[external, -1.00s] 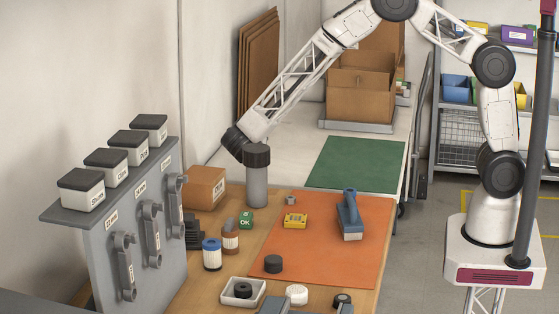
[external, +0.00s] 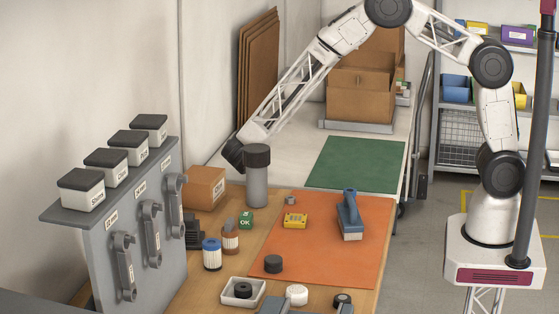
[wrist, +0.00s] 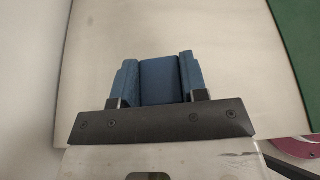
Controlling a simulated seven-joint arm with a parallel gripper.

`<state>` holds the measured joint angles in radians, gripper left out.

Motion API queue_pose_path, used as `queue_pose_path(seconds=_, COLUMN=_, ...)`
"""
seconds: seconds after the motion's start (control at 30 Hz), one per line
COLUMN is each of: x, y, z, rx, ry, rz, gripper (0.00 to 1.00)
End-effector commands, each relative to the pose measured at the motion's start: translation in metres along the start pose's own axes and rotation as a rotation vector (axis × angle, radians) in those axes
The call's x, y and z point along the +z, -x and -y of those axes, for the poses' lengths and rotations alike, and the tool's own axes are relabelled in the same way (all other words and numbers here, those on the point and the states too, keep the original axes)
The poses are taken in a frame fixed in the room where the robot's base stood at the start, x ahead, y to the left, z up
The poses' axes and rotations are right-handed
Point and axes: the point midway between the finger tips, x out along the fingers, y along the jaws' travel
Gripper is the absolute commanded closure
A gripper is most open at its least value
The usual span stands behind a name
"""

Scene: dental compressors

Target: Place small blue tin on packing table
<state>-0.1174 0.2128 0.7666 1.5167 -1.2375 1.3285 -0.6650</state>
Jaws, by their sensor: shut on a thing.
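The small blue tin (wrist: 160,80) is held between the two blue fingers of my gripper (wrist: 159,62) in the wrist view. The tin's sides meet both fingers, and only its upper face shows clearly. Behind it is the pale top of the packing table (wrist: 225,75). The same table shows in the external view (external: 290,150) behind the wooden bench. There my gripper and the tin are hidden behind the grey cylinder and the brown box. I cannot tell whether the tin touches the table.
A green mat (external: 355,163) covers the table's right front part. An open carton (external: 360,95) stands on a scale at the back. A grey dark-capped cylinder (external: 256,185) and a closed brown box (external: 205,187) stand at the near edge. Pale table left of the mat is clear.

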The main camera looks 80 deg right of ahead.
Motion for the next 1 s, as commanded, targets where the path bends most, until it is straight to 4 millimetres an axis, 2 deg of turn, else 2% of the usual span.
queue_pose_path(seconds=0.13, x=-0.003, y=-0.001, z=0.000, rx=0.000, ry=0.000, rz=0.000, gripper=0.85)
queue_pose_path(seconds=0.17, x=-0.003, y=-0.001, z=0.000, rx=0.000, ry=0.000, rz=0.000, gripper=0.57)
queue_pose_path(seconds=0.3, x=-0.003, y=-0.001, z=0.000, rx=0.000, ry=0.000, rz=0.000, gripper=0.35)
queue_pose_path(seconds=0.73, x=0.001, y=0.001, z=0.000, rx=0.000, ry=0.000, rz=0.000, gripper=0.34)
queue_pose_path(seconds=1.0, x=0.000, y=0.027, z=0.000, rx=0.002, ry=0.001, rz=-0.001, gripper=0.34)
